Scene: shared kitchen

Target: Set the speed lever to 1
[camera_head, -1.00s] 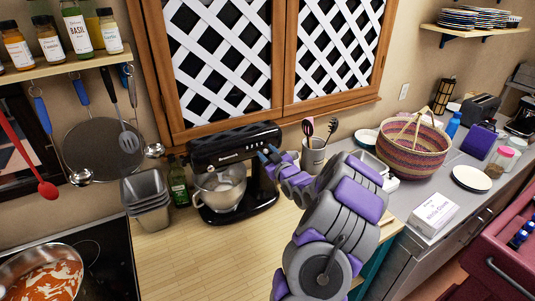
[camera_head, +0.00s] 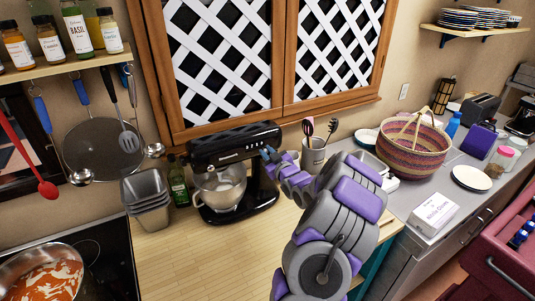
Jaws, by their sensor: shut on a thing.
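A black stand mixer (camera_head: 232,148) stands on the wooden counter with its steel bowl (camera_head: 219,186) under the head. My gripper (camera_head: 266,154) is at the right side of the mixer head, at its lower edge, with its blue fingertips against the mixer. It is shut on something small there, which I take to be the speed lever. The lever itself and its setting are too small and covered by the fingers to make out.
Stacked metal tins (camera_head: 147,199) and a green bottle (camera_head: 178,181) stand left of the mixer. A utensil crock (camera_head: 313,154) is close behind my arm, with a woven basket (camera_head: 412,148) further right. A pot (camera_head: 42,278) sits on the stove. The front counter is clear.

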